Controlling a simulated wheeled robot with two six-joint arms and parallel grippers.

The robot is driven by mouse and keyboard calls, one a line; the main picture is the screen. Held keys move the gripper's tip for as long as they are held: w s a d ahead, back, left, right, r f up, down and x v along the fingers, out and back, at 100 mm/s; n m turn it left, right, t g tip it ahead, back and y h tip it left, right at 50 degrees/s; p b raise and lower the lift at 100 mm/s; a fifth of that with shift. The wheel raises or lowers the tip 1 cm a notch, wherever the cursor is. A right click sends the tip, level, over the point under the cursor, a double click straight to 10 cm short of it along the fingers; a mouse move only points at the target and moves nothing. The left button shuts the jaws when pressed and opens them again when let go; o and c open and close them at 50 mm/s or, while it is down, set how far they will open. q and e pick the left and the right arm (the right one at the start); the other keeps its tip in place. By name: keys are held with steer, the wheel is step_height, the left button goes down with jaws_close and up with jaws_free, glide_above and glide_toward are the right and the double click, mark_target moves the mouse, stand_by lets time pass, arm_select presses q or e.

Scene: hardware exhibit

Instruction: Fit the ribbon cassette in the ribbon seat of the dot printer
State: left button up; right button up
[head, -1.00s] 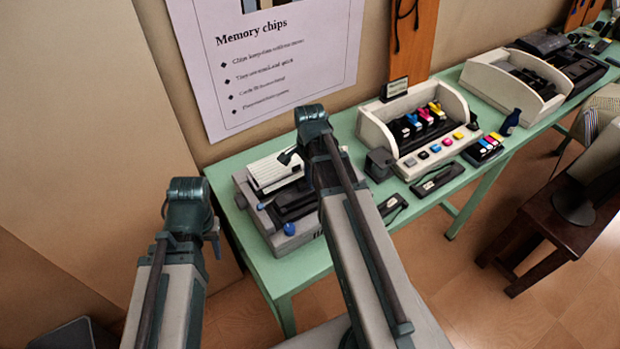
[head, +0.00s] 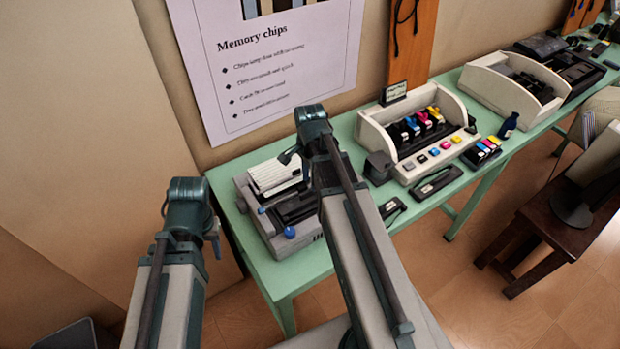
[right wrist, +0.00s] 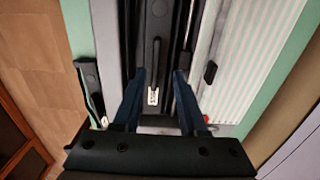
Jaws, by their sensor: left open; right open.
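The dot printer (head: 268,232) is a grey machine with a white ribbed cover and blue knobs, at the near left end of the green table. Its dark inner bay also shows in the right wrist view (right wrist: 157,45), with a slim black part carrying a small white label. My right gripper (right wrist: 159,76) is open above this bay, its fingers on either side of the labelled part, contact unclear. In the head view my right arm hides part of the printer. Flat black cassette-like pieces (head: 436,182) (head: 392,207) lie right of the printer; which is the ribbon cassette is unclear. My left gripper (head: 213,240) is open, mostly hidden, left of the table.
A cream printer with coloured cartridges (head: 420,130) stands further right, with a small dark block (head: 379,167) beside it. A dark wooden stool (head: 545,225) stands right of the table. The wall is close behind.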

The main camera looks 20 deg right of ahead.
step_height(320, 180, up, 11)
steer(key=p, duration=1.1)
steer(key=s+a+n, duration=0.5)
steer(key=a+n, duration=0.5)
steer(key=s+a+n+h, duration=0.1)
steer(key=s+a+n, duration=0.5)
steer(key=a+n, duration=0.4)
steer(key=shift+r+b, duration=0.2)
steer(key=shift+b, duration=0.1)
step_height(320, 180, down, 7)
steer(key=b, duration=0.7)
steer(key=shift+f, duration=0.1)
